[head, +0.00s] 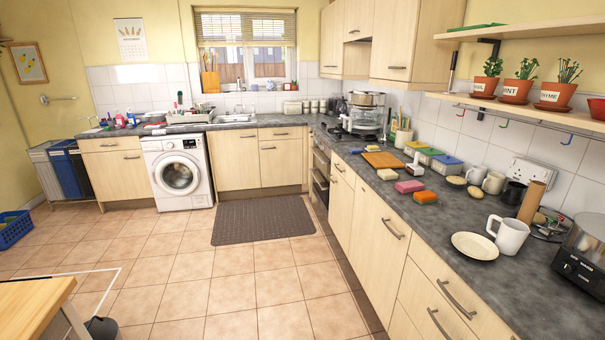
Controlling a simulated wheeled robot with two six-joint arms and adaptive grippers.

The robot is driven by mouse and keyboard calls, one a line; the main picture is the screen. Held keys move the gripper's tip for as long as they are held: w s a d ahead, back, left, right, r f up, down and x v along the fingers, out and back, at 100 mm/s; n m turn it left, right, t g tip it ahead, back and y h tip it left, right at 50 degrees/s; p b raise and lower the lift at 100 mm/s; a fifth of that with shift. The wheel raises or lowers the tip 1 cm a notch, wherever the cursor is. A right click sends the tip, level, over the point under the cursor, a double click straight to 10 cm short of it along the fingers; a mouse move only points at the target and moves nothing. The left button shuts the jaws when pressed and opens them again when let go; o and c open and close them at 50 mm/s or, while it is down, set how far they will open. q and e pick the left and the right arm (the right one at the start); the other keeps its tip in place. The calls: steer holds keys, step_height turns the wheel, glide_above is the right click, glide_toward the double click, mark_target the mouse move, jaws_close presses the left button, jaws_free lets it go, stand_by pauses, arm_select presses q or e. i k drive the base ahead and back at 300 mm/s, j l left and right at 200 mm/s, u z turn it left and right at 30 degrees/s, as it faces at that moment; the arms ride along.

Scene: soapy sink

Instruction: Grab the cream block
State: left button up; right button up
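The cream block (387,174) lies on the dark grey worktop (455,215) at the right, near its front edge. It is small and sits just in front of the wooden chopping board (383,160). A pink block (409,187) and an orange block (425,197) lie beside it along the same edge, closer to me. Neither of my grippers is in view, and nothing touches the cream block from above.
Green, yellow and blue-topped boxes (446,165) stand behind the blocks. A cream plate (474,245) and white mug (511,235) are nearer on the worktop. A shelf with potted herbs (516,90) overhangs the right. The tiled floor (235,295) before the cupboards is largely clear.

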mark_target(386, 175)
steer(key=i+z, duration=0.1)
steer(key=i, duration=0.45)
steer(key=i+j+z, duration=0.1)
steer(key=i, duration=0.45)
steer(key=i+j+z, duration=0.1)
steer(key=i, duration=0.45)
steer(key=i+j+z, duration=0.15)
steer(key=i, duration=0.35)
steer(key=j, duration=0.1)
